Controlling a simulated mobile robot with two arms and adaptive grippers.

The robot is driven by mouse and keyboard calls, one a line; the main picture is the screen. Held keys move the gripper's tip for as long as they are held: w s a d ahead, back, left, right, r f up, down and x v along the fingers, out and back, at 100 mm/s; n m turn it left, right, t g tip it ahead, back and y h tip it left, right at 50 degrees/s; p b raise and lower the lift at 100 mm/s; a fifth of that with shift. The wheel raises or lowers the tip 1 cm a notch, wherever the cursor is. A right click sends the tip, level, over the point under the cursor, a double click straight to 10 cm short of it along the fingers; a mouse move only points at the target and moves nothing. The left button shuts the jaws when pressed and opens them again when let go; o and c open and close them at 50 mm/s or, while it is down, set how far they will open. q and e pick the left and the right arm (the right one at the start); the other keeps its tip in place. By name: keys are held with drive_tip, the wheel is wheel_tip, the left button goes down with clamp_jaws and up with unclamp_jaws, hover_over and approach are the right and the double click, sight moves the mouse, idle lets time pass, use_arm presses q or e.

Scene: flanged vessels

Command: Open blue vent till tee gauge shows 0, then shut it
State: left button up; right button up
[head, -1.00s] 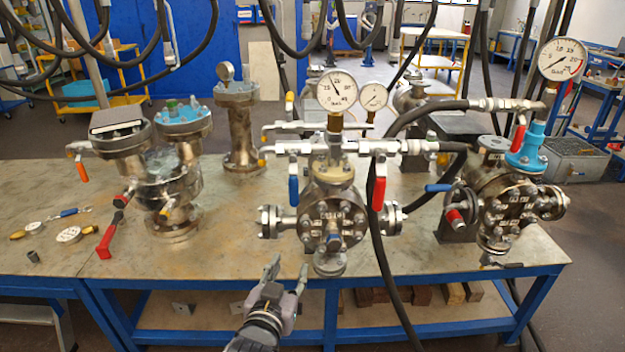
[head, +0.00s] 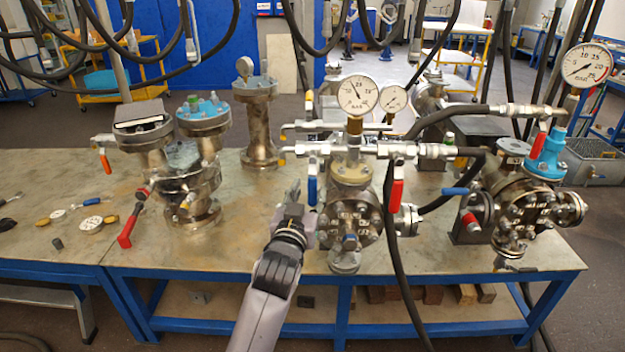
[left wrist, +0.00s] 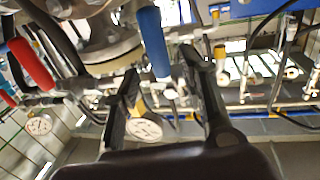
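The blue vent handle (head: 312,183) hangs down from the pipe tee on the middle vessel (head: 352,222). A red handle (head: 396,191) hangs on the tee's right side. The tee gauge (head: 358,95) stands above it, its needle off to the upper left; I cannot read the exact value. My left gripper (head: 297,203) is just below and left of the blue handle. In the left wrist view, the open fingers (left wrist: 160,68) stand apart with the blue handle (left wrist: 152,42) between or just beyond their tips; contact cannot be told. My right gripper is not in view.
A second gauge (head: 394,98) is behind the tee gauge. A black hose (head: 393,260) hangs in front of the vessel's right side. The right vessel (head: 525,205) has its own gauge (head: 588,64). A left vessel (head: 190,185) and loose gauges (head: 90,223) are on the bench (head: 240,235).

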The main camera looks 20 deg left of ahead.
sight(311, 186)
use_arm(q)
drive_tip(key=shift+w+a, duration=0.2)
drive_tip(key=shift+w, duration=2.05)
clamp_jaws()
